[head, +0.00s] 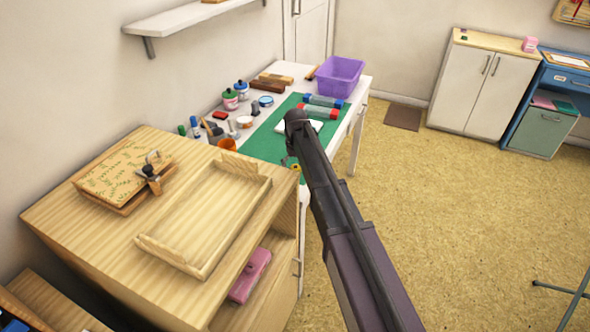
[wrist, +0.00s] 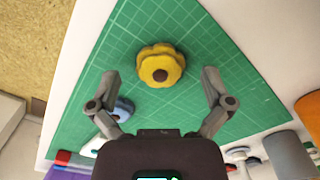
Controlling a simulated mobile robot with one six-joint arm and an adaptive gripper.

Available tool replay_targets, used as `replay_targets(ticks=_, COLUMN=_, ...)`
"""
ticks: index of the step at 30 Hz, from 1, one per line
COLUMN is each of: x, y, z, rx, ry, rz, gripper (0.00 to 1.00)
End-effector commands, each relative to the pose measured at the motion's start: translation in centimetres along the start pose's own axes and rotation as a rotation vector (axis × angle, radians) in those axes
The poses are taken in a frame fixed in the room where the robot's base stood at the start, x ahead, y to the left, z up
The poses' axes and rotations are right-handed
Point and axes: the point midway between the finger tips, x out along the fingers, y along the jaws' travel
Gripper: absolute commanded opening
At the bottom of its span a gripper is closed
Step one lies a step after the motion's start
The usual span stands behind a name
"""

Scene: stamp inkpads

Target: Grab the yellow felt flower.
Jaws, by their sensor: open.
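The yellow felt flower (wrist: 160,62) has a dark brown centre and lies on the green cutting mat (wrist: 214,52) in the wrist view. My arm hides part of the mat there.
A blue flower (wrist: 123,107) lies near my left finger in the wrist view. An orange cup (head: 227,144), paint jars (head: 230,99) and a purple bin (head: 340,77) stand on the white table. A wooden cabinet with an empty tray (head: 262,194) is close on the left.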

Motion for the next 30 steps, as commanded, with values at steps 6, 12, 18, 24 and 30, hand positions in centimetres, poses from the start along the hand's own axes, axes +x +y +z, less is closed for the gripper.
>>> replay_targets(ticks=6, x=0.0, y=-0.01, z=0.0, rx=0.0, ry=0.0, rz=0.0, gripper=0.77)
replay_targets(ticks=12, x=0.0, y=-0.02, z=0.0, rx=0.0, ry=0.0, rz=0.0, gripper=0.46)
replay_targets(ticks=18, x=0.01, y=-0.03, z=0.01, rx=0.0, ry=0.0, rz=0.0, gripper=0.45)
replay_targets(ticks=24, x=-0.03, y=-0.04, z=0.01, rx=0.0, ry=0.0, rz=0.0, gripper=0.45)
replay_targets(ticks=30, x=-0.54, y=-0.05, z=0.01, rx=-0.001, ry=0.0, rz=0.0, gripper=0.33)
